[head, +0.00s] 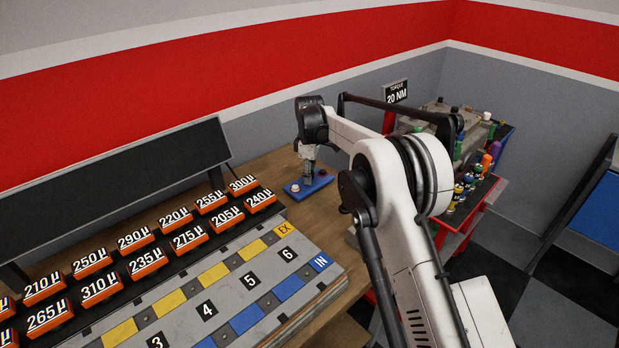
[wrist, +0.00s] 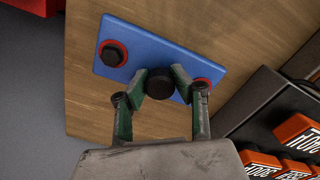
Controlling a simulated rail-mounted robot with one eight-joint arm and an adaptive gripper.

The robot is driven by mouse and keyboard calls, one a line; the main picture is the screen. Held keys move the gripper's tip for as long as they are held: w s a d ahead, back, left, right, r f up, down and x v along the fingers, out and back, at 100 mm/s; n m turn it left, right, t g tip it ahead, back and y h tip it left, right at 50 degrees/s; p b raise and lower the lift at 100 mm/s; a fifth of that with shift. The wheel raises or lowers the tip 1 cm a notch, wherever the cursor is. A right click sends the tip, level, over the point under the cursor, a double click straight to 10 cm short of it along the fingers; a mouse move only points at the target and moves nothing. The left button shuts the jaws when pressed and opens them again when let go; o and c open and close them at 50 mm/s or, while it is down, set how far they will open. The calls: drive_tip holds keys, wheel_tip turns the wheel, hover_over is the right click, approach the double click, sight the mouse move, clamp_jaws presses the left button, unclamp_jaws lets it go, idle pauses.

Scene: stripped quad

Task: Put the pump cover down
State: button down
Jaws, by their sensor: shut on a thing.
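The pump cover appears to be the blue rectangular plate (head: 308,187) at the wooden bench's far end in the head view. In the wrist view the blue plate (wrist: 150,52) has a black hex-headed piece in a red ring at its left end. Another red ring at its right end is partly hidden by a finger. My gripper (head: 309,172) points down over the plate. In the wrist view my gripper (wrist: 160,77) is shut on a round black knob (wrist: 160,91) near the plate's middle. The plate looks level; I cannot tell whether it touches the bench.
The wooden bench (head: 268,170) is bare around the plate. A rack of orange numbered blocks (head: 188,241) and a numbered grey tray (head: 232,300) lie left and nearer. A red cart (head: 473,215) with bottles stands to the right, behind my arm. The bench edge is close to the plate.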

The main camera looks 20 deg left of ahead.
drive_tip(key=shift+f, duration=0.6)
drive_tip(key=shift+f, duration=0.1)
drive_tip(key=c, duration=1.5)
unclamp_jaws()
drive_tip(key=shift+o, duration=0.2)
wheel_tip(320, 180, up, 12)
drive_tip(key=shift+r+b, duration=0.15)
drive_tip(key=shift+b, duration=0.3)
